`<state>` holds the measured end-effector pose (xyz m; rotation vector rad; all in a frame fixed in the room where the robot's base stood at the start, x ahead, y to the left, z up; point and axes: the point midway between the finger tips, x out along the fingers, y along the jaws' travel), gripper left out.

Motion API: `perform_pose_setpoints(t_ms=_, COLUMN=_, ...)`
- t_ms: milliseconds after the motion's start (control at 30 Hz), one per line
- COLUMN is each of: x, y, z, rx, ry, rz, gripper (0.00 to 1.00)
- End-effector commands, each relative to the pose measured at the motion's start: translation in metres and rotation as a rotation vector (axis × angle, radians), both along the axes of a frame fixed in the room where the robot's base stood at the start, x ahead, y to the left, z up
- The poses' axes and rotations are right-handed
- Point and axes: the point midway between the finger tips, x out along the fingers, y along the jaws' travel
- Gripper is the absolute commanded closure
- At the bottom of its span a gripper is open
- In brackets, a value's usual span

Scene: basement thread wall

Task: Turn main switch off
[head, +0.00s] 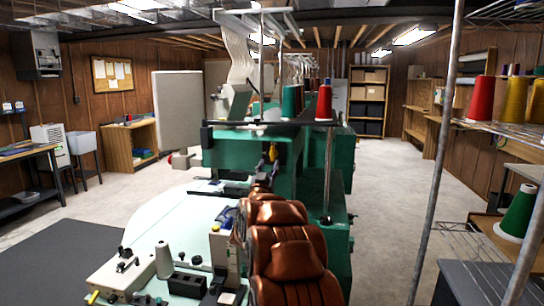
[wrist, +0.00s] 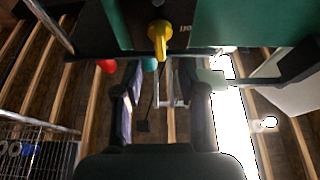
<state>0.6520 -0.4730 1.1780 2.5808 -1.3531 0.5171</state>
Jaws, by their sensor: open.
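The main switch (wrist: 158,36) is a yellow rotary handle on a dark panel (wrist: 125,12) of the green machine. In the wrist view it is at the top centre, its handle pointing down in the picture. In the head view a small yellow knob (head: 273,153), apparently the same switch, shows on the machine's dark front. My gripper (wrist: 163,88) is open and empty in the wrist view. Its two dark fingers stand apart below the switch in the picture, with a gap between them and the handle.
Red and green thread cones (head: 325,102) stand on the machine's top shelf. A pale worktable (head: 165,235) with small devices is at the front left. A wire rack (head: 480,125) with a metal post is at the right. Open concrete floor (head: 385,185) lies right of the machine.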

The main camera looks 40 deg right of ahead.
Motion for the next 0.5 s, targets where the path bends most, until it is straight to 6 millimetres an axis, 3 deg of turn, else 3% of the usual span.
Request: perform_pose_setpoints(t_ms=500, x=0.029, y=-0.041, z=0.020, rx=0.003, ry=0.003, rz=0.001, gripper=0.59)
